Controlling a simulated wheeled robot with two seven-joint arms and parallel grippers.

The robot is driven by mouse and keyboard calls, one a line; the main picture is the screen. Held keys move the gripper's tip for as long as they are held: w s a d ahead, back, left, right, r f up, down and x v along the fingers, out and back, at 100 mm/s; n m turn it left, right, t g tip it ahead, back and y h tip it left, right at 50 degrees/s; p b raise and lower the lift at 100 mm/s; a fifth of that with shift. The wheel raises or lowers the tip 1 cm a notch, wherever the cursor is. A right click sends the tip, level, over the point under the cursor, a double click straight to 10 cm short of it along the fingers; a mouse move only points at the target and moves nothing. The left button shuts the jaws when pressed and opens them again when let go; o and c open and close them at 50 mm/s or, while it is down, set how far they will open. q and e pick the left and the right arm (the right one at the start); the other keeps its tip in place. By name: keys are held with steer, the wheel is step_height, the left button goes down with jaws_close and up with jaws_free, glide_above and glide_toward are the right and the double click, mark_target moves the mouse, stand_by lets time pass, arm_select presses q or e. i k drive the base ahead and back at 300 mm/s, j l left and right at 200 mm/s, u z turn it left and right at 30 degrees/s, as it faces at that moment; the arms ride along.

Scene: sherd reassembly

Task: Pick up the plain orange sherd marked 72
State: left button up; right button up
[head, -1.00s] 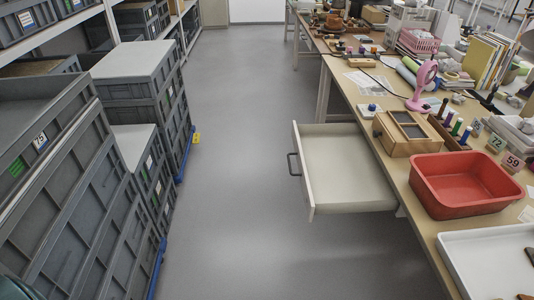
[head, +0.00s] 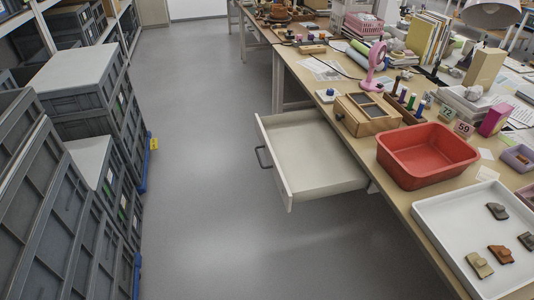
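Several sherds lie apart in the white tray (head: 437,211) at the lower right of the head view. One is an orange-brown sherd (head: 501,254) near the tray's front. I cannot read any number on it. A tan sherd (head: 480,264) lies just left of it. A dark grey sherd (head: 497,211) lies farther back, and another dark sherd (head: 527,240) is at the right edge. Neither of my grippers is in view.
A red basin (head: 428,150) and a wooden box (head: 367,116) stand on the table (head: 385,180) behind the tray. An open, empty drawer (head: 308,150) juts out over the aisle. Grey crates (head: 75,75) are stacked at left. The floor (head: 215,170) between is clear.

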mark_target(503, 255)
steer(key=z, duration=1.85)
steer(key=i+l+u, duration=0.1)
steer(key=l, duration=0.2)
steer(key=i+l+u, duration=0.25)
steer(key=l, duration=0.4)
steer(key=i+l+u, duration=0.1)
steer(key=l, duration=0.25)
steer(key=i, duration=0.1)
